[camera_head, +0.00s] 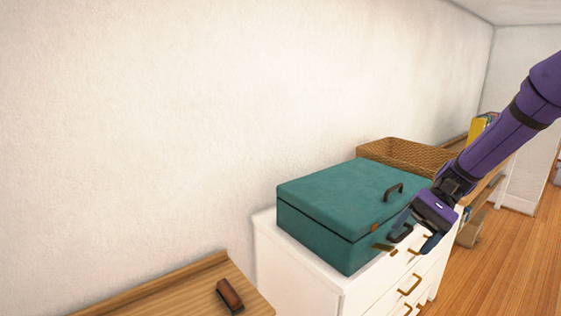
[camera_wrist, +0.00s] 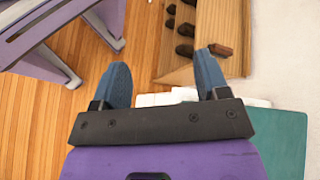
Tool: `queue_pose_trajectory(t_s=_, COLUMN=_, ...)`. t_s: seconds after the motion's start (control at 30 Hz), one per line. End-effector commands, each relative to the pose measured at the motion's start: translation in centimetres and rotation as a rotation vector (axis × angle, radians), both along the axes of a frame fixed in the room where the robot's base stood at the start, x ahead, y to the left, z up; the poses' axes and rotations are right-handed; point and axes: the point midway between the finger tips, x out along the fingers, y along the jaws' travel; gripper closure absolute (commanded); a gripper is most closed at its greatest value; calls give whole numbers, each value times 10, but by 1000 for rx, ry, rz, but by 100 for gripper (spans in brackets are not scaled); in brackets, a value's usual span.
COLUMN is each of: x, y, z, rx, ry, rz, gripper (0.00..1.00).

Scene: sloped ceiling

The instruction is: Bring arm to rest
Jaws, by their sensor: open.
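My purple arm reaches in from the right in the head view. My gripper (camera_head: 413,240) is just in front of the right side of a teal box (camera_head: 335,205), near its front edge. In the wrist view my gripper (camera_wrist: 163,78) has its two blue fingers wide apart with nothing between them. The head view does not clearly show whether the gripper touches the box. The teal box has its lid down, with a dark handle on top, and it also shows in the wrist view (camera_wrist: 282,140).
The box stands on a white chest of drawers (camera_head: 300,265) against a white wall. A wicker basket (camera_head: 405,155) is behind it. A wooden surface (camera_head: 170,297) at lower left holds a brown object (camera_head: 229,296). Wooden floor (camera_head: 515,260) is open at right.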

Motion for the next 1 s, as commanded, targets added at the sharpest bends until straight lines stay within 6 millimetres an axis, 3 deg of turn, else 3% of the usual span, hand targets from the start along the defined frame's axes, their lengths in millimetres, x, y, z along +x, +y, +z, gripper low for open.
queue_pose_trajectory(t_s=0.4, x=-45, y=9, z=48, rx=-280, ry=-228, rz=100, gripper=32)
queue_pose_trajectory(t_s=1.0, x=-116, y=7, z=109, rx=-592, ry=-604, rz=193, gripper=32)
